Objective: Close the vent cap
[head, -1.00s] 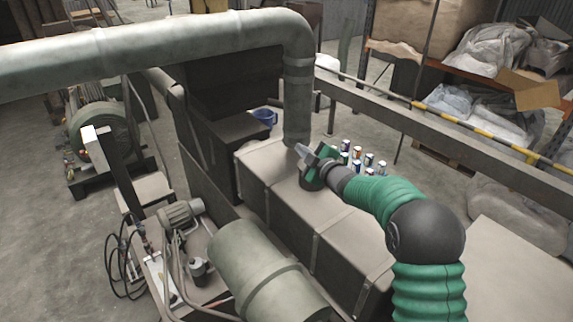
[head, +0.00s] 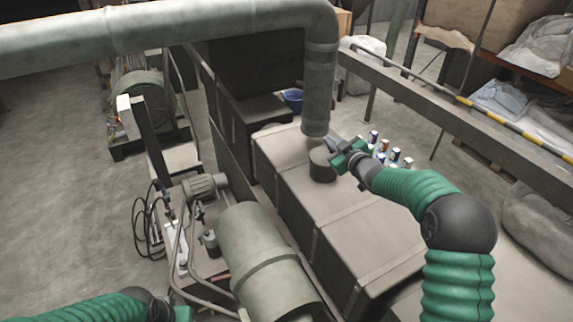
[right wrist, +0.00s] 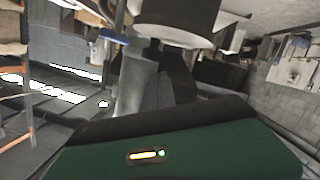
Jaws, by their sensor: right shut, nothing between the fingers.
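A short dark round piece (head: 322,165), which looks like the vent cap, stands on top of the long grey box (head: 345,208) beside the foot of the big pipe. Whether it is open or shut I cannot make out. My right gripper (head: 334,146) is shut and empty, just above and behind this piece; I cannot tell whether they touch. In the right wrist view my shut fingers (right wrist: 150,85) point towards a dark cylinder with a pale underside (right wrist: 178,18). My left arm enters at the bottom left of the head view, its fingers hidden below the edge.
Several small cans (head: 385,150) stand behind my right wrist. A beam with a yellow-black rail (head: 465,115) runs behind. A green tank (head: 262,255) and motor stand in front.

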